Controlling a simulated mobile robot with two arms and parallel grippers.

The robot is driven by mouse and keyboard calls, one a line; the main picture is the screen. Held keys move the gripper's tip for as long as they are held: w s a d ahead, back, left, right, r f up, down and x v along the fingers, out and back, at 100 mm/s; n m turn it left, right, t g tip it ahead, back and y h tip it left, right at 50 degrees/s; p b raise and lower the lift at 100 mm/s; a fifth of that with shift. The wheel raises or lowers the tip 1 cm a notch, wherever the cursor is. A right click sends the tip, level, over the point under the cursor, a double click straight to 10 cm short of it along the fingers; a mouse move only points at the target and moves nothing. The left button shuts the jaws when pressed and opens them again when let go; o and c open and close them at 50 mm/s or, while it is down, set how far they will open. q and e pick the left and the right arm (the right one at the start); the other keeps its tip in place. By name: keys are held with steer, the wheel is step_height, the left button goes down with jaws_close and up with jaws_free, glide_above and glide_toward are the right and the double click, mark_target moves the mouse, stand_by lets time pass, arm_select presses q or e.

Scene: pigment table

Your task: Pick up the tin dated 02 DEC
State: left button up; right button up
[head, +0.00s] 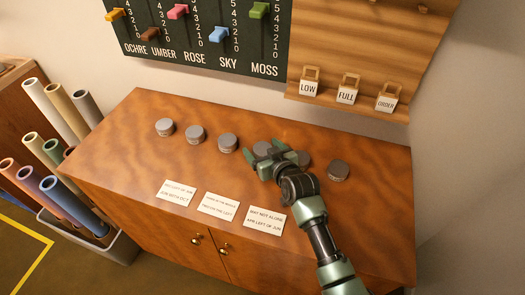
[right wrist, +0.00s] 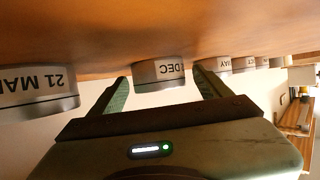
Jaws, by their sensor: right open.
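Several round grey tins stand in a row on the brown wooden cabinet top (head: 130,150). In the right wrist view, a tin marked DEC (right wrist: 158,74) shows between the fingers of my right gripper (right wrist: 162,88), apparently just beyond their tips; its day number is not readable. My right gripper (head: 270,152) is open and empty over the right half of the row in the head view, partly hiding tins there. Labels are not readable in the head view. A tin marked 21 MAR (right wrist: 38,90) is on one side, a MAY tin (right wrist: 214,68) on the other. My left gripper is out of view.
Three paper notes (head: 218,206) lie along the cabinet's front. The rightmost tin (head: 338,170) stands right of the gripper. A slider board (head: 200,35) and a wooden panel (head: 365,50) with tagged hooks are behind. Coloured rolls (head: 70,190) stand at the left.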

steer(key=c, duration=1.5)
steer(key=shift+r, duration=0.1)
